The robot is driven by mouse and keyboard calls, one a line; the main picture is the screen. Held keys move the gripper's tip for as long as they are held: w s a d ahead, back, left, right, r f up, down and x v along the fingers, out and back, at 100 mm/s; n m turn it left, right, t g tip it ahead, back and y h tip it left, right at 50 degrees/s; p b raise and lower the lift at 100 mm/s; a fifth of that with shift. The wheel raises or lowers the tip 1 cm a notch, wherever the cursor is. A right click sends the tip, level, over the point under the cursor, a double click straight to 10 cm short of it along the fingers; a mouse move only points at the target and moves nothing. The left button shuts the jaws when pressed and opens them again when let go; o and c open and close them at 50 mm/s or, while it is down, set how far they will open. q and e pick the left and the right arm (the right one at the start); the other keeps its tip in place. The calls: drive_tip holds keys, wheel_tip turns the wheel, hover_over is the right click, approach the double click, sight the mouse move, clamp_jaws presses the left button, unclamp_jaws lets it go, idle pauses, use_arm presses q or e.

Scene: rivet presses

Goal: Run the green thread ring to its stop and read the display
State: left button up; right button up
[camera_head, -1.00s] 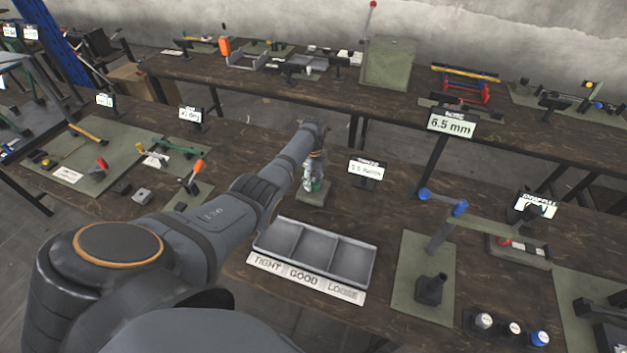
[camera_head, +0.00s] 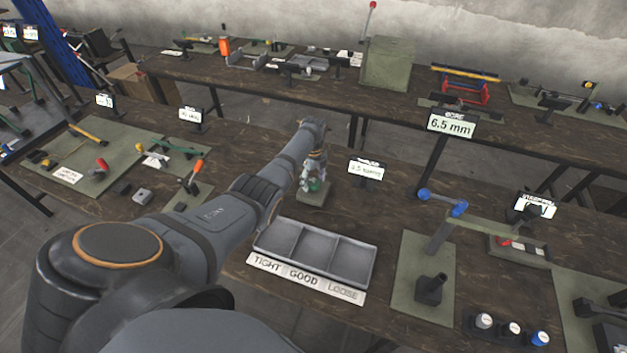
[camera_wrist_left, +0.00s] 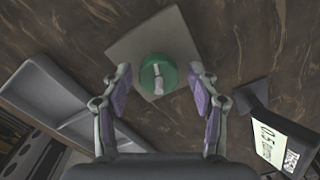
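The green thread ring (camera_wrist_left: 158,74) is round, with a pale post through its middle, on a grey square base (camera_wrist_left: 143,45). It also shows, partly covered by my gripper, in the head view (camera_head: 315,185). My left gripper (camera_wrist_left: 161,73) points down over it. Its fingers stand apart on either side of the ring, with a visible gap on each side. The small display (camera_head: 366,170) stands to the right of the base; it also shows in the left wrist view (camera_wrist_left: 281,138). Its digits are too small to read surely. My right gripper is not in view.
A grey tray (camera_head: 262,246) with three compartments, labelled TIGHT, GOOD and LOOSE, lies in front of the base. Another display (camera_head: 451,124) reads 6.5 mm. A green plate (camera_head: 408,300) with a black fixture is at the right. Bare tabletop surrounds the base.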

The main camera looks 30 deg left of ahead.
sight(313, 181)
use_arm(q)
drive_tip(key=shift+r, duration=0.15)
wheel_tip(313, 181, up, 12)
drive_tip(key=shift+f, duration=0.2)
idle(1.3)
